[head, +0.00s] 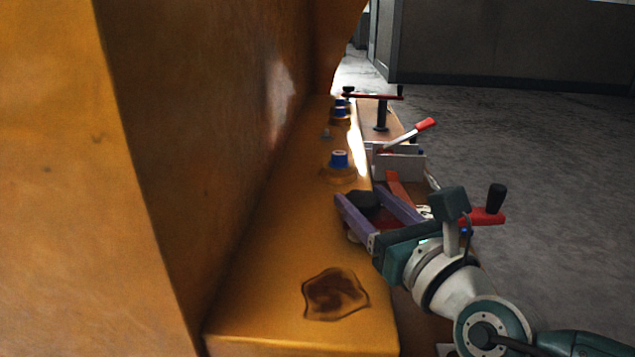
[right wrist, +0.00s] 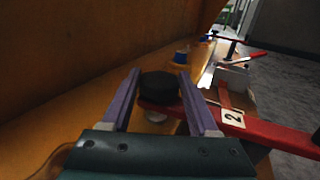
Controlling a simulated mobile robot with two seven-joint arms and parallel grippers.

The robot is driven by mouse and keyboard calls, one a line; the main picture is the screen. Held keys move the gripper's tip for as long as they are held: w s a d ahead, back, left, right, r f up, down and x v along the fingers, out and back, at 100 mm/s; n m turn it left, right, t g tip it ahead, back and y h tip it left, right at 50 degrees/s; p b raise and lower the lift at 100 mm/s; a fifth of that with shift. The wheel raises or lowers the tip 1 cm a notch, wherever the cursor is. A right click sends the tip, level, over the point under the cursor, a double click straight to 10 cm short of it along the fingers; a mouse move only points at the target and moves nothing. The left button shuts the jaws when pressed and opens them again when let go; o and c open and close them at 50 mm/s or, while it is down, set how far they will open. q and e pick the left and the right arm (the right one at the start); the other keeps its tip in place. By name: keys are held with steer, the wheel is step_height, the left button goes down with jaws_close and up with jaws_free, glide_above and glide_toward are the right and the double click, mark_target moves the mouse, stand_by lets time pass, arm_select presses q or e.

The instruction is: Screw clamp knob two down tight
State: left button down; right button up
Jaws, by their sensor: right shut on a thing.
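The black clamp knob two (head: 363,203) sits at the end of a red clamp arm over the yellow casting ledge. The knob also shows in the right wrist view (right wrist: 159,86). My right gripper (head: 360,195) has its two purple fingers on either side of the knob, shut on it. The red arm (right wrist: 262,132) carries a white label with a "2" (right wrist: 232,117). A pale round part (right wrist: 156,116) shows below the arm under the knob. Whether the knob is seated cannot be told. My left gripper is not in view.
Blue-capped fittings (head: 339,159) stand on the yellow ledge (head: 265,275) beyond the knob. A lever with a red grip (head: 425,124) and another red clamp arm (head: 372,96) lie farther back. A tall yellow wall (head: 200,130) closes the left. Grey floor is clear at right.

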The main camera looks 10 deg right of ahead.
steer(key=m+h, duration=0.1)
steer(key=h, duration=0.1)
steer(key=shift+a+r+m+h, duration=0.15)
steer(key=shift+a+m+h, duration=0.15)
steer(key=shift+m+h, duration=0.1)
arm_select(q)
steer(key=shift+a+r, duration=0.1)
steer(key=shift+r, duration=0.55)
arm_select(e)
steer(key=shift+s+d+m+h, duration=0.1)
steer(key=shift+m+h, duration=0.3)
steer(key=shift+h, duration=0.3)
steer(key=o, duration=1.4)
arm_select(q)
steer(key=shift+p, duration=0.3)
arm_select(e)
steer(key=shift+s+p, duration=0.3)
steer(key=shift+s, duration=0.05)
steer(key=s+p, duration=0.1)
steer(key=s, duration=0.2)
steer(key=s+p, duration=0.1)
steer(key=s, duration=0.2)
steer(key=s+p, duration=0.2)
steer(key=shift+s+a, duration=0.25)
steer(key=shift+s, duration=0.15)
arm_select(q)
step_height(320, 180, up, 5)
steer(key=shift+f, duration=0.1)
arm_select(e)
steer(key=shift+s, duration=0.15)
